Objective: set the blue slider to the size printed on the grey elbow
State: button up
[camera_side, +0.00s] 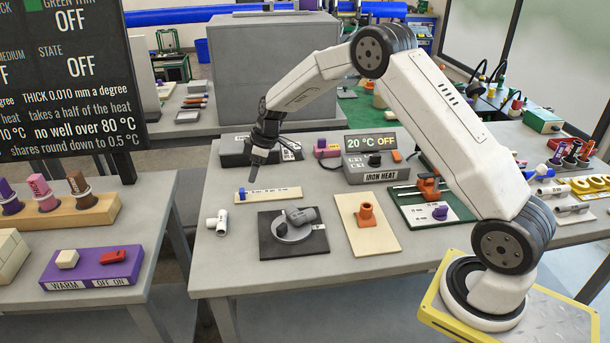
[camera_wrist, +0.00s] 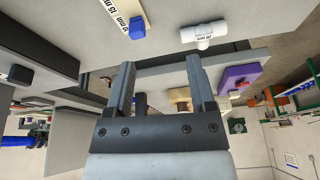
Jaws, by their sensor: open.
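The blue slider (camera_side: 242,195) is at the left end of a cream strip (camera_side: 283,193) with dark print. In the wrist view the slider (camera_wrist: 138,30) is near the top, at the end of the strip (camera_wrist: 124,9), where part of a millimetre scale shows. The grey elbow (camera_side: 301,215) lies on a round grey plate on a dark board; its printed size is too small to read. My gripper (camera_side: 253,178) points down above the strip, just right of the slider and apart from it. Its two fingers (camera_wrist: 160,75) are spread and empty.
A white tee (camera_side: 217,223) stands left of the dark board (camera_side: 312,244); in the wrist view the tee (camera_wrist: 204,33) reads 20 mm. A tan board with an orange fitting (camera_side: 366,215) is to the right. The iron heat box (camera_side: 374,167) behind reads 20 °C OFF.

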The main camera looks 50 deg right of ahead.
aim_at(243, 190)
jog(key=shift+n+y, duration=0.4)
jog(key=shift+n, duration=0.4)
jog(key=shift+w+d+f, duration=0.35)
jog(key=shift+w, duration=0.25)
jog(key=shift+w+d+f, duration=0.35)
jog(key=shift+w+d, duration=0.05)
jog(key=shift+w, duration=0.2)
jog(key=shift+w+d+f, duration=0.35)
jog(key=shift+w, duration=0.25)
jog(key=shift+x, duration=3.85)
jog(key=shift+w, duration=0.15)
grip_shut()
